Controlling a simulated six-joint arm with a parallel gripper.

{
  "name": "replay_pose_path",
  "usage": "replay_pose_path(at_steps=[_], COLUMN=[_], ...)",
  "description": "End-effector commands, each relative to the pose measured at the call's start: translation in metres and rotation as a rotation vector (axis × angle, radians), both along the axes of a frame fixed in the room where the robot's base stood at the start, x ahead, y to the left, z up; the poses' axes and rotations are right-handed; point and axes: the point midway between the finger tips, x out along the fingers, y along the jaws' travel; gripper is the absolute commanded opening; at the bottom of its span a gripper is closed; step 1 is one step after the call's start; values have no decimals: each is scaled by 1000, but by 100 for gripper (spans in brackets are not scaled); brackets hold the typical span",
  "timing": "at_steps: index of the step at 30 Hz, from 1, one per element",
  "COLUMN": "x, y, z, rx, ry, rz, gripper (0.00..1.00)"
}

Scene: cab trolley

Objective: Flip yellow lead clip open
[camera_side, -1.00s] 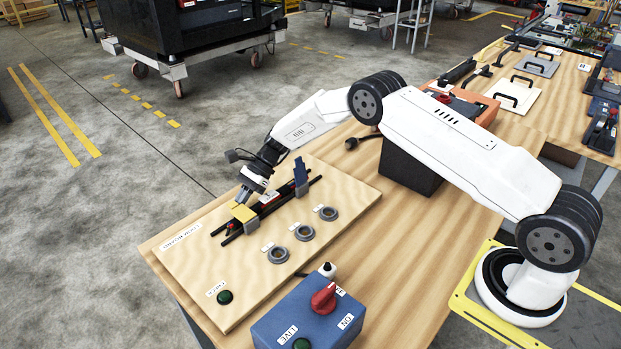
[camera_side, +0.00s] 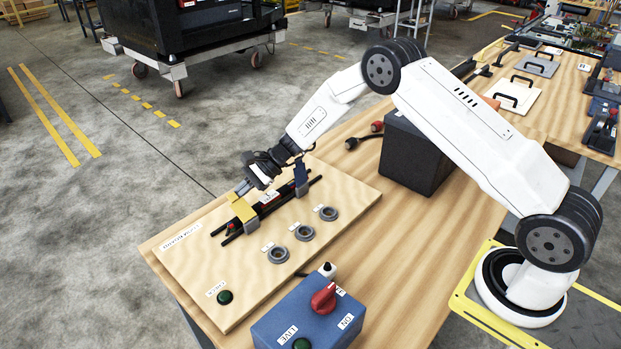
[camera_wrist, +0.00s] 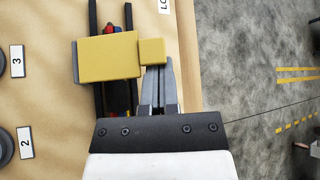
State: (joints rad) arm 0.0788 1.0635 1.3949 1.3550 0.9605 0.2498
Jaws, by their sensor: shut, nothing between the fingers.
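The yellow lead clip (camera_side: 243,209) lies across the black leads (camera_side: 233,232) at the left end of their run on the wooden board. In the wrist view the clip shows as a broad yellow plate (camera_wrist: 108,58) with a small yellow tab (camera_wrist: 152,51) at its right edge. My gripper (camera_side: 239,188) is shut and empty at the clip's far side. In the wrist view its fingertips (camera_wrist: 155,68) are at the tab's lower edge; I cannot tell whether they touch or reach beneath it. A blue clip (camera_side: 300,172) stands upright at the leads' other end.
Several grey rings (camera_side: 278,254) with number labels sit in front of the leads. A green button (camera_side: 225,297) is on the board's near corner. A blue switch box (camera_side: 310,315) with a red knob stands at the front.

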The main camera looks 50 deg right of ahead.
Motion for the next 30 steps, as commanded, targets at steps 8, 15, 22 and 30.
replay_pose_path(at_steps=[8,15,22,30], x=[-7,-14,-21,-31], y=[0,0,0,0], z=[12,20,27,35], rx=[1,1,0,0], ry=[-176,-330,-481,-577], rz=[-2,-2,-2,0], gripper=[0,0,0,0])
